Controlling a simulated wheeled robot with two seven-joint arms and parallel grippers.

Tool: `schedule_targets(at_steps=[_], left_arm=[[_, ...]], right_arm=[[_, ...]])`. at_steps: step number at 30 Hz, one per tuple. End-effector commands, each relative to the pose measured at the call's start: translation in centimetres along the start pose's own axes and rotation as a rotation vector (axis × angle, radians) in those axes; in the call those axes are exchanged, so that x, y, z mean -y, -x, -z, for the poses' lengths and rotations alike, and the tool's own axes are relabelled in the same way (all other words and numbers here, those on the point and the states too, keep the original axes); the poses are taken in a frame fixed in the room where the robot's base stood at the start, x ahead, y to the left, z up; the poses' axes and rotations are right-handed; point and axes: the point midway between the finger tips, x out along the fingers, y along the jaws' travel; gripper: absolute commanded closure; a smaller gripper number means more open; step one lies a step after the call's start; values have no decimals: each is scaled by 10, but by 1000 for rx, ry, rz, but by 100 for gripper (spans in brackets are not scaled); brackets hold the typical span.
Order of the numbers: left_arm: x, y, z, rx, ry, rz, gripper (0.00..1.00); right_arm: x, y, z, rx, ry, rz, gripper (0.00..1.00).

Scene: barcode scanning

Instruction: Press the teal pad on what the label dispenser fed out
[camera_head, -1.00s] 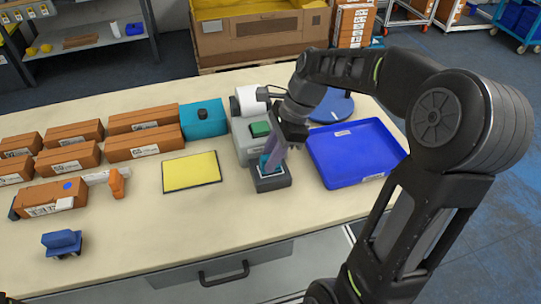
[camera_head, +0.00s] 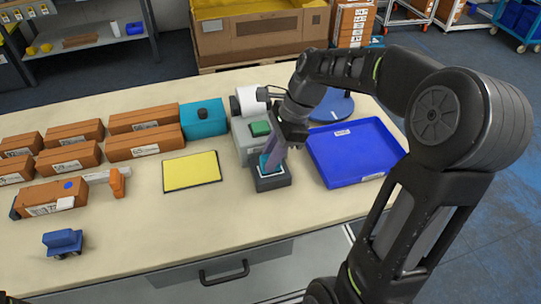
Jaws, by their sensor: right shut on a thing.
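The label dispenser (camera_head: 248,146) is a grey machine with a green button and a white roll, standing mid-table. A dark block (camera_head: 272,183) with a pale-edged top sits at its front. My right gripper (camera_head: 276,154) is shut on the teal pad (camera_head: 265,162) and holds it tilted, low over that block. Whether the pad touches it, and any label beneath it, I cannot tell; the pad and fingers hide most of the top.
A blue tray (camera_head: 318,168) lies close to the right of the gripper. A yellow mat (camera_head: 191,172) lies to the left. Several brown cartons, a teal box (camera_head: 204,119), an orange-handled thing (camera_head: 117,183) and a small blue thing (camera_head: 63,242) stand farther left. The front of the table is mostly clear.

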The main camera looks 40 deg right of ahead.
Motion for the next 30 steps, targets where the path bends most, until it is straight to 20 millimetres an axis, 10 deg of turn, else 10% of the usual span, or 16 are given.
schedule_targets(at_steps=[30], left_arm=[[-18,56,-4,12,8,12,0]], right_arm=[[0,59,-25,0,0,-2,100]])
